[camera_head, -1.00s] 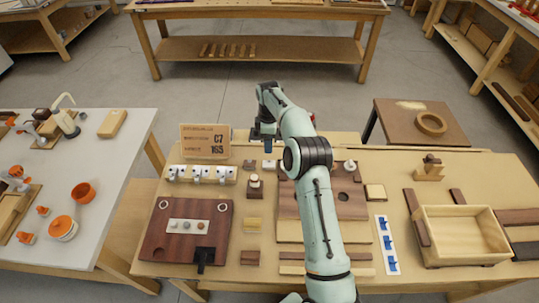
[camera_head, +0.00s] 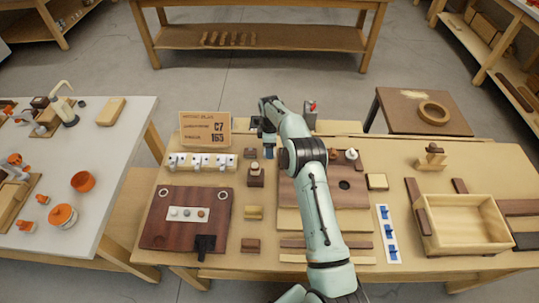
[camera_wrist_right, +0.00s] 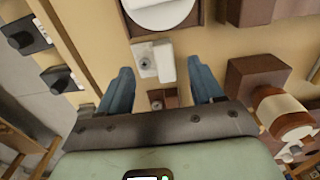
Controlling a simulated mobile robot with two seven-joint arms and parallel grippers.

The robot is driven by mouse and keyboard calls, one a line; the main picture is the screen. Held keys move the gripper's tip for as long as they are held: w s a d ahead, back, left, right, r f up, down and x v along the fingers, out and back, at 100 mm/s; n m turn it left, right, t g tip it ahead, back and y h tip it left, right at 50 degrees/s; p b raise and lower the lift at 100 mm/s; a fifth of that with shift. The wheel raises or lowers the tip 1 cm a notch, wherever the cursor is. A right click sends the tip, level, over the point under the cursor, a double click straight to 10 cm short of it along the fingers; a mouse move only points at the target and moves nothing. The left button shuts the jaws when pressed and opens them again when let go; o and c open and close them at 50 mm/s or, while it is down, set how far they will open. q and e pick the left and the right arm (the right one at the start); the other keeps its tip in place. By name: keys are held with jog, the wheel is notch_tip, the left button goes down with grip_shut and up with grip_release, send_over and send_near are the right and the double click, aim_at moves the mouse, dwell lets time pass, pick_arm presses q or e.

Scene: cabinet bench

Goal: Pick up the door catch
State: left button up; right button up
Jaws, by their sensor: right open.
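My right gripper (camera_head: 268,152) is at the back of the bench, right of the sign, pointing down. In the right wrist view its two blue fingers (camera_wrist_right: 161,86) are apart. A small white piece with a round metal spot (camera_wrist_right: 150,62), which looks like the door catch, lies on the wooden surface, between and just beyond the fingertips. It appears untouched. A small brown block with a metal fitting (camera_wrist_right: 160,98) shows between the fingers, nearer the palm. In the head view I cannot make out the catch near the gripper. My left gripper is not in view.
A strip with white fittings (camera_head: 201,162) lies left of the gripper, below the sign (camera_head: 205,129). A dark red board (camera_head: 180,232) lies front left; an open wooden box (camera_head: 465,222) stands right.

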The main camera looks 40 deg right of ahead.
notch_tip(320, 180, down, 2)
jog(key=shift+f, duration=0.15)
jog(key=c, duration=0.6)
jog(key=shift+c, duration=0.2)
